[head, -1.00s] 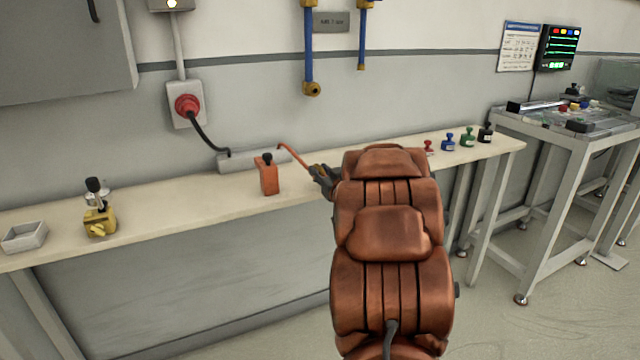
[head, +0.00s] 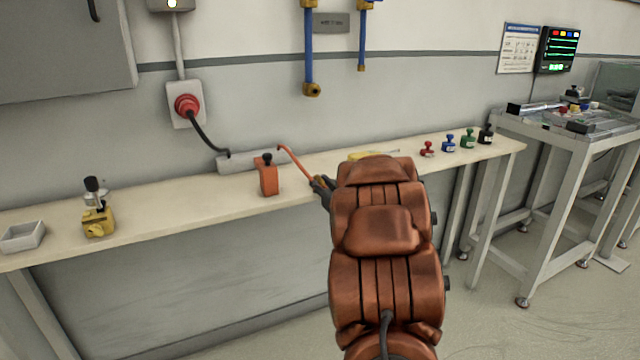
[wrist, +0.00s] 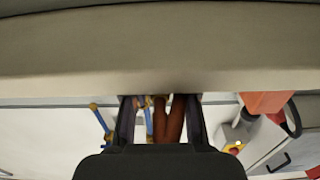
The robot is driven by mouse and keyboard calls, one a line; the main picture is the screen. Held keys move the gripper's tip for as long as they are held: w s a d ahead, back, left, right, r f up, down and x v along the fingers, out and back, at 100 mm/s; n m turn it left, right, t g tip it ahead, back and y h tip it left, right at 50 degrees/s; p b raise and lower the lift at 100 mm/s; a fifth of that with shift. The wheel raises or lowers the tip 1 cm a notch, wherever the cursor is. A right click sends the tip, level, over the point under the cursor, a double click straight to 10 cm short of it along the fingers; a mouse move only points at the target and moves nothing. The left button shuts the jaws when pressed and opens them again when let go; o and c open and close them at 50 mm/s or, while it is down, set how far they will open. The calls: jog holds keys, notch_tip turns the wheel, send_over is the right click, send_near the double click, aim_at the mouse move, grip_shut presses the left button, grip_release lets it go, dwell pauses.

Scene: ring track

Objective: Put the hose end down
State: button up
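The orange hose (head: 295,160) rises from a grey block on the bench and bends down to my gripper (head: 320,187). My gripper is low over the bench, near its front edge, left of my copper-coloured arm. The hose end meets the fingers at a small brownish fitting, and the gripper appears shut on it. In the wrist view, reddish-brown tube shapes (wrist: 177,118) show between the two dark fingers (wrist: 160,122). The arm and fingers partly hide the hose end. I cannot tell whether it touches the bench.
On the bench (head: 165,192) stand an orange block (head: 268,176), a yellow fixture (head: 98,222), a grey tray (head: 22,236) and several coloured stamp-like items to the right. A yellow object (head: 372,155) lies behind my arm. Blue pipes (head: 309,50) hang on the wall.

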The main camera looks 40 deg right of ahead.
jog(key=o, duration=0.4)
jog(key=shift+r, duration=0.1)
jog(key=shift+r, duration=0.15)
jog(key=p+v, duration=0.1)
jog(key=v, duration=1.1)
